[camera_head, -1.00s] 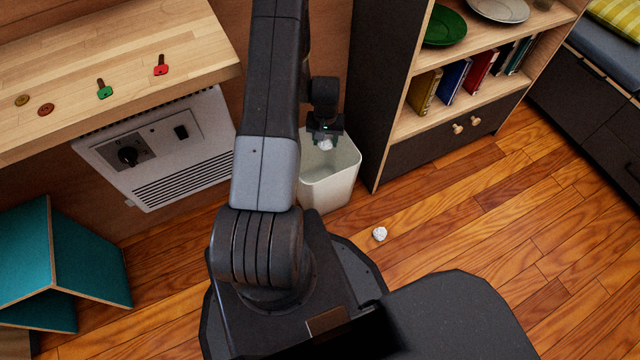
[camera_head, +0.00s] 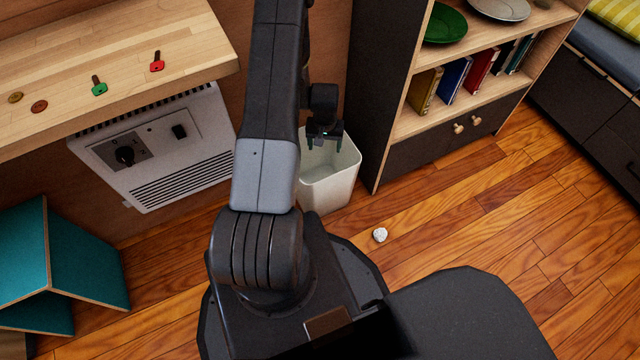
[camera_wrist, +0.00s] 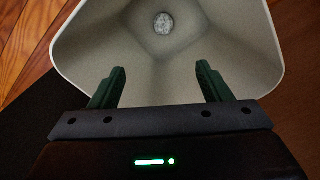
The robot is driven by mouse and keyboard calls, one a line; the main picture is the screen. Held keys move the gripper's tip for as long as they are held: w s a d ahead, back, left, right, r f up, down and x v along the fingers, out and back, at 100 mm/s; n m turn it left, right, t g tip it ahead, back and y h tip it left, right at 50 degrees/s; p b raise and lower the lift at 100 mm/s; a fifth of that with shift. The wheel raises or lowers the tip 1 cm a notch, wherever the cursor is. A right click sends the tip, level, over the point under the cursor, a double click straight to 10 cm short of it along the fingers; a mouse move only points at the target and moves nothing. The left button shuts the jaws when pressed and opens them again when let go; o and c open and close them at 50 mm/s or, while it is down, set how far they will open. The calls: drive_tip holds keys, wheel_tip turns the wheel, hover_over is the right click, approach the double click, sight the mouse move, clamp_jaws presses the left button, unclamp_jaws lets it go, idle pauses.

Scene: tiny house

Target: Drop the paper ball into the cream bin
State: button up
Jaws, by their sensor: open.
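The cream bin (camera_head: 330,186) stands on the floor beside the dark shelf unit. My gripper (camera_head: 325,146) is above the bin's opening, open and empty. In the wrist view, the fingers of my gripper (camera_wrist: 161,86) are apart over the bin (camera_wrist: 255,62). A crumpled paper ball (camera_wrist: 163,23) lies at the bottom of the bin, below the fingers and apart from them. The head view does not show that ball. Another white paper ball (camera_head: 380,234) lies on the wooden floor in front of the bin, to the right of my base.
A shelf unit (camera_head: 378,90) with plates and books stands right of the bin. A wooden worktop (camera_head: 130,45) with keys and round pieces is at left, above a white heater (camera_head: 165,150). A teal folded object (camera_head: 80,250) is lower left. Floor at right is clear.

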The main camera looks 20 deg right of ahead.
wheel_tip(320, 180, up, 14)
drive_tip(key=p, duration=0.3)
drive_tip(key=shift+f, duration=0.15)
drive_tip(key=shift+f, duration=0.1)
wheel_tip(320, 180, down, 9)
drive_tip(key=b, duration=0.1)
drive_tip(key=shift+f, duration=0.2)
idle(0.6)
drive_tip(key=shift+f, duration=0.1)
